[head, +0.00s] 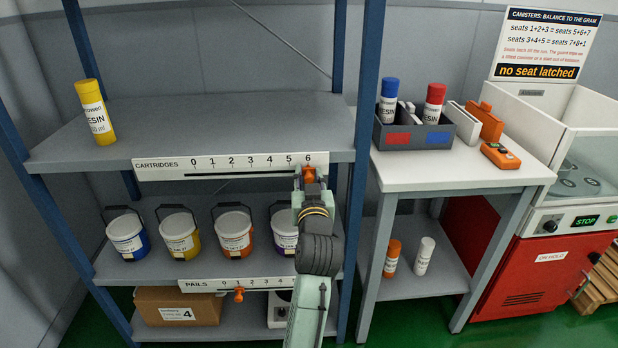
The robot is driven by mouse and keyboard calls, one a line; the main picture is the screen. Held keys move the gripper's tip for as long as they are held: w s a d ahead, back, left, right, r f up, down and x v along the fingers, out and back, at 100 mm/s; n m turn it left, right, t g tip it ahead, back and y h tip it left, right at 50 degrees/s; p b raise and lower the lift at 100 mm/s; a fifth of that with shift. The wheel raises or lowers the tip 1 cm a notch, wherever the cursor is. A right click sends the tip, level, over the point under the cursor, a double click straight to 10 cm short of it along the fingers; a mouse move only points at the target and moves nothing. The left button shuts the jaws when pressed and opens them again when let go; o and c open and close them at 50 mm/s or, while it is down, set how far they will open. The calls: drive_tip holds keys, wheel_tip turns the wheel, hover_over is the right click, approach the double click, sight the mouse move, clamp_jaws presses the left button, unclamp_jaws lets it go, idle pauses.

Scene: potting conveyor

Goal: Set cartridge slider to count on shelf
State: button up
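The cartridge scale (230,165) is a white strip on the front edge of the upper shelf (230,118), marked 0 to 6. Its orange slider (309,174) stands at the right end, by the 6. One yellow cartridge (95,113) stands upright on the left of the upper shelf; no other cartridge shows there. My gripper (310,184) is at the slider, seen from behind. The wrist and gripper body hide the fingers, so I cannot tell whether they are closed on the slider or only beside it.
Several pails (127,236) stand on the middle shelf, above a pails scale (205,283) with its own orange slider (239,295). Blue uprights (368,90) frame the rack. A side table (440,176) at right holds a grey bin (412,136) with cartridges.

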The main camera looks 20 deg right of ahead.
sight(215, 173)
clamp_jaws()
idle(0.4)
drive_tip(key=w+a, duration=0.2)
drive_tip(key=a, duration=0.5)
drive_tip(key=w+a+b, duration=0.1)
drive_tip(key=w+a, duration=0.1)
drive_tip(key=a, duration=0.5)
drive_tip(key=w+a, duration=0.2)
drive_tip(key=a, duration=0.5)
drive_tip(key=shift+w+a+b, duration=0.1)
drive_tip(key=shift+a+b, duration=0.2)
drive_tip(key=shift+a, duration=0.05)
drive_tip(key=shift+o, duration=2)
unclamp_jaws()
